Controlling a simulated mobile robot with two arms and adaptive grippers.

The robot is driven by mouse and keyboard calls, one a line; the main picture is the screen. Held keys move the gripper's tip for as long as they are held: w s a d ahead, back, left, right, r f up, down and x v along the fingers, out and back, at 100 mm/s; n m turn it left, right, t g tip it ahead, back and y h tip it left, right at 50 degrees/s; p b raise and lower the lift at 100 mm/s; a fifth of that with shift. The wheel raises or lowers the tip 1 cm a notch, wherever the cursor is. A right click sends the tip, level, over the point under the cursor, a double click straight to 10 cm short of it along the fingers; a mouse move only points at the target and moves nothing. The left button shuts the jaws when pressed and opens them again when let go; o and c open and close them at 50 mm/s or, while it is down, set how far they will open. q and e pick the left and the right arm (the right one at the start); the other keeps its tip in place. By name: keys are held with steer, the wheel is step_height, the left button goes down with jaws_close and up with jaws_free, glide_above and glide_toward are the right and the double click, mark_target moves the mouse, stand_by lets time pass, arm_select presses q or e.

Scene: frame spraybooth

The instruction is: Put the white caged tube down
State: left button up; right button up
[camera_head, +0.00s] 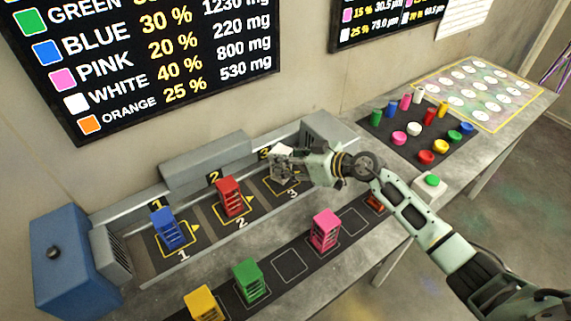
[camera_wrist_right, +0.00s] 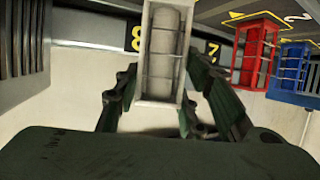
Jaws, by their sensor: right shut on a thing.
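The white caged tube (camera_head: 284,152) is at the booth's third place in the head view, partly hidden by my right gripper. My right gripper (camera_head: 292,166) comes in from the right and is shut on it. In the right wrist view the white caged tube (camera_wrist_right: 161,60) stands between the fingers of my right gripper (camera_wrist_right: 160,95), with its pale cage and rounded tube showing. Whether its base touches the booth floor cannot be told. My left gripper is not in view.
A red caged tube (camera_head: 229,196) stands at place 2 and a blue one (camera_head: 168,229) at place 1. Pink (camera_head: 325,230), green (camera_head: 250,280) and yellow (camera_head: 203,304) caged tubes stand on the front strip, which has empty outlined squares. Coloured pots and lids cover the dark mat (camera_head: 385,135).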

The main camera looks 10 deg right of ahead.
steer(key=shift+f, duration=0.8)
steer(key=shift+f, duration=0.15)
steer(key=o, duration=1.4)
steer(key=shift+c, duration=0.2)
steer(key=shift+s+d, duration=0.15)
steer(key=shift+d, duration=0.05)
steer(key=v, duration=1.1)
steer(key=shift+s+r+b, duration=0.2)
steer(key=shift+r+b, duration=0.1)
steer(key=shift+r, duration=0.05)
steer(key=shift+d, duration=0.15)
